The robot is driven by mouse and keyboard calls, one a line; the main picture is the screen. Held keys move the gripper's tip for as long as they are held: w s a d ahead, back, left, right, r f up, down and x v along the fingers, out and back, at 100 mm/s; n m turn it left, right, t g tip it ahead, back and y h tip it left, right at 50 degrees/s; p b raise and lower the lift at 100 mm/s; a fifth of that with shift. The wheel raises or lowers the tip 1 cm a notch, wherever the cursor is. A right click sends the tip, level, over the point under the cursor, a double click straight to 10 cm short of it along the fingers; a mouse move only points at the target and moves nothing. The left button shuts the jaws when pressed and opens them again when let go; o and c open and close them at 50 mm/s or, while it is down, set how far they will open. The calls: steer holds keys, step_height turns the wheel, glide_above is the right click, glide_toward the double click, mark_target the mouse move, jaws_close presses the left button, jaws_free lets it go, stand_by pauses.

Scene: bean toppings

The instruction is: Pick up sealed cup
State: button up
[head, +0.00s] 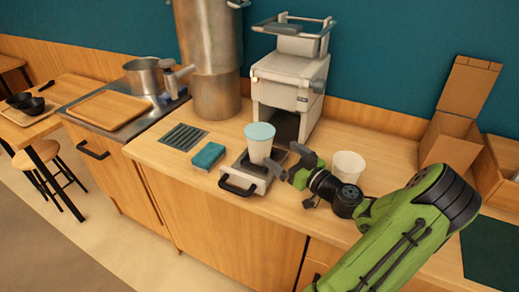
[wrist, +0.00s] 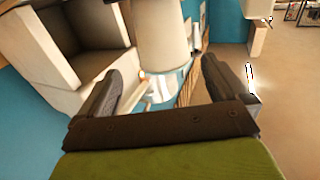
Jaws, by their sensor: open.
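The sealed cup (head: 259,147) is pale with a light teal top. It stands upright on the pulled-out tray (head: 240,182) in front of the white sealing machine (head: 288,85). My gripper (head: 288,166) is open and empty, just right of the cup in the head view. In the wrist view, the pale cup (wrist: 162,40) shows ahead, in line with the gap between the two dark fingers of the gripper (wrist: 162,82). I see no contact between fingers and cup, though their exact depth is hard to tell.
Another white cup (head: 347,167) stands right of the gripper, close to my arm. A blue sponge (head: 208,156) lies left of the tray, near a drain grate (head: 184,137). Cardboard boxes (head: 452,138) stand at the right. The counter's front left is clear.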

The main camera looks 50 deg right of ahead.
mark_target(252, 133)
steer(key=w, duration=0.7)
steer(key=w+d, duration=0.1)
steer(key=w, duration=0.2)
steer(key=shift+w, duration=0.4)
steer(key=shift+s+r, duration=0.1)
steer(key=c, duration=1.2)
steer(key=shift+o, duration=0.2)
step_height(252, 133, up, 28)
steer(key=p, duration=0.7)
steer(key=shift+p, duration=0.4)
